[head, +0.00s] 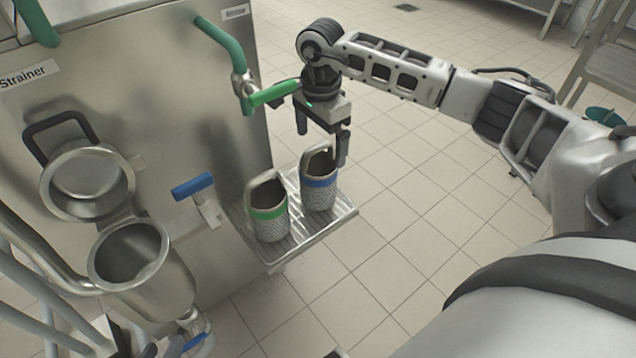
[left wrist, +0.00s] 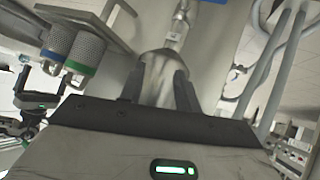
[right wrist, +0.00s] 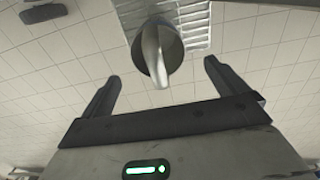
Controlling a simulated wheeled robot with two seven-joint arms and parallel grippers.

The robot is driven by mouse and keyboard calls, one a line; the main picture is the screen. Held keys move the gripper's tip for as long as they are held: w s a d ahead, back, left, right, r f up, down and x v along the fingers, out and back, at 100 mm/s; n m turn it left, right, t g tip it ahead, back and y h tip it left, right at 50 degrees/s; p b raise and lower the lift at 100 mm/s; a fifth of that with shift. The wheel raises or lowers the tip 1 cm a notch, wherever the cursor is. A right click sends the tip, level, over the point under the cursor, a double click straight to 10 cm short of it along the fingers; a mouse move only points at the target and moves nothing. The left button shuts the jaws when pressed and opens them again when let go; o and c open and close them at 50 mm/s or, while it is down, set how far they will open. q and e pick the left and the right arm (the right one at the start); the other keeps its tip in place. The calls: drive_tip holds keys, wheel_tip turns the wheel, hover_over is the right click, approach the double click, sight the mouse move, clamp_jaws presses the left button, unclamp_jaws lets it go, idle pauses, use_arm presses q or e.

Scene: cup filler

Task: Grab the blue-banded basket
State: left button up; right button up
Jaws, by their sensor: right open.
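The blue-banded basket (head: 318,193) is a perforated metal cup with a tall loop handle. It stands upright on the ribbed drip tray (head: 345,208), right of the green-banded basket (head: 268,222). My right gripper (head: 323,140) is open just above and behind it. In the right wrist view, the basket's handle (right wrist: 154,60) points toward the gap between the right fingers (right wrist: 160,74), with no visible grip. In the left wrist view, the blue-banded basket (left wrist: 56,45) and green-banded basket (left wrist: 84,55) show at upper left. My left gripper (left wrist: 159,80) is open, with a steel vessel beyond its fingers.
A steel machine (head: 180,100) fills the left side, with a green-handled tap (head: 272,95) near my right gripper. A blue-handled valve (head: 193,186) sits left of the baskets. The tiled floor right of the tray is clear.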

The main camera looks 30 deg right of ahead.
sight(318, 163)
drive_tip(key=shift+s+a+f+b, duration=0.1)
drive_tip(key=shift+f+b, duration=0.1)
drive_tip(key=shift+f, duration=0.95)
drive_tip(key=shift+a+f+b, duration=0.15)
drive_tip(key=shift+f+b, duration=0.1)
drive_tip(key=shift+f, duration=0.9)
drive_tip(key=shift+s+a+f+b, duration=0.1)
drive_tip(key=shift+f+b, duration=0.1)
drive_tip(key=shift+f, duration=0.95)
drive_tip(key=shift+w, duration=0.1)
drive_tip(key=c, duration=1.2)
